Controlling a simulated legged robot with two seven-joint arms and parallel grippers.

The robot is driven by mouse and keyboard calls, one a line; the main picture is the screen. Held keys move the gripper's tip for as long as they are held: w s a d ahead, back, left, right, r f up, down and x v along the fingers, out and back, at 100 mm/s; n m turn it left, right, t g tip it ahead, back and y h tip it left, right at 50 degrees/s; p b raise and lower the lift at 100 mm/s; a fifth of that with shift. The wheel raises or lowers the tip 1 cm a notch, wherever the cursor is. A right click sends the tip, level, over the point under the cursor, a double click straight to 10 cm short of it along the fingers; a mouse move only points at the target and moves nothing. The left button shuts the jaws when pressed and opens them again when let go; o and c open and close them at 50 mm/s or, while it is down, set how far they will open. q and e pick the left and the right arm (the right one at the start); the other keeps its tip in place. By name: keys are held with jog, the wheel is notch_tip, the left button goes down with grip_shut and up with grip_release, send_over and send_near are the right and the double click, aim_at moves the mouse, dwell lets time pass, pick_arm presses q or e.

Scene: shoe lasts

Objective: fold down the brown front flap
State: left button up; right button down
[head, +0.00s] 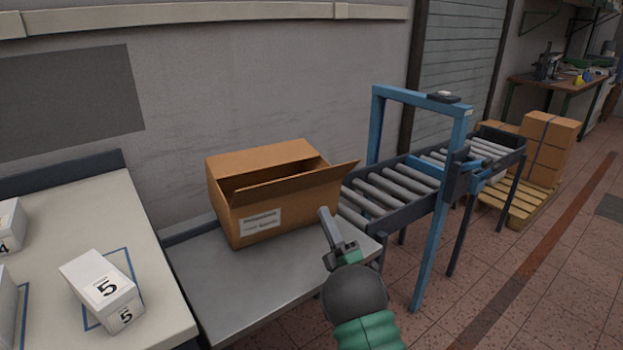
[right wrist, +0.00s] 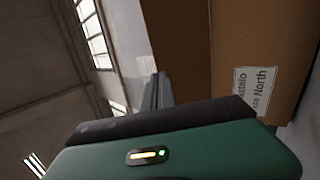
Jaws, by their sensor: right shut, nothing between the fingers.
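The brown cardboard box (head: 300,213) stands on the grey table, with a white label on its front. Its front flap (head: 290,187) is raised, slanting up along the front edge, and its right end sticks out past the box's corner. A dark gap shows behind the flap, and a rear top panel (head: 262,158) lies across the back part. My right gripper (head: 327,216) is shut and empty, near the box's front right corner; I cannot tell whether it touches. In the right wrist view the box (right wrist: 225,60) fills the right side beside the fingers (right wrist: 155,92). My left gripper is not in view.
The grey table (head: 235,285) has free room before the box. A roller conveyor (head: 385,195) with a blue frame (head: 437,210) stands close on the right. A wall is behind.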

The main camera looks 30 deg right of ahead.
aim_at(306, 176)
jog(key=b+x, duration=0.1)
jog(key=x, duration=0.7)
jog(key=shift+w+a+f+b, duration=0.1)
jog(key=shift+a+f+b, duration=0.1)
jog(key=shift+b, duration=0.2)
jog(key=shift+w+d+r, duration=0.15)
jog(key=shift+w+r, duration=0.25)
